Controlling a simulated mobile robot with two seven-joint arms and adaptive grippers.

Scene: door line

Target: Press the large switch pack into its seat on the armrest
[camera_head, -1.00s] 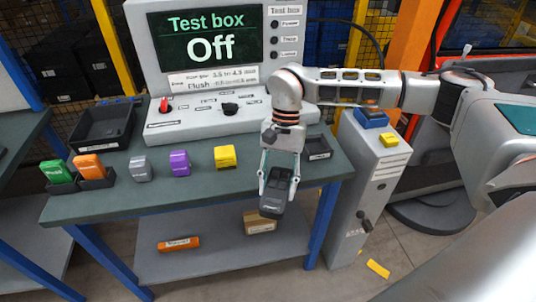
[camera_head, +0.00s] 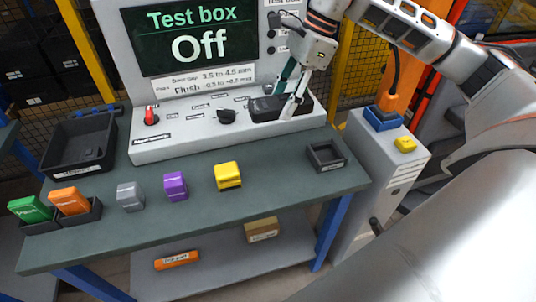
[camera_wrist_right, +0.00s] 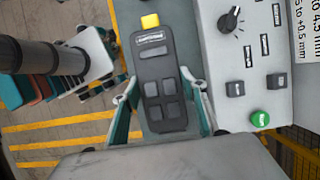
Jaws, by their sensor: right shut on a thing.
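The large switch pack is a dark, long block with several square buttons. In the right wrist view the pack (camera_wrist_right: 158,85) lies lengthwise between the two fingers of my right gripper (camera_wrist_right: 163,108), which is shut on its sides. In the head view the gripper (camera_head: 290,97) holds the pack (camera_head: 265,109) in front of the right part of the test box, close to its sloped panel. I cannot tell whether the pack touches the panel. I cannot make out the armrest or its seat. My left gripper is not in view.
The test box (camera_head: 190,85) reads "Off" and has a red lever and a black knob. Grey, purple and yellow blocks stand on the table (camera_head: 230,215). An empty small tray (camera_head: 325,157) sits at its right; a larger black tray (camera_head: 80,148) is at the left.

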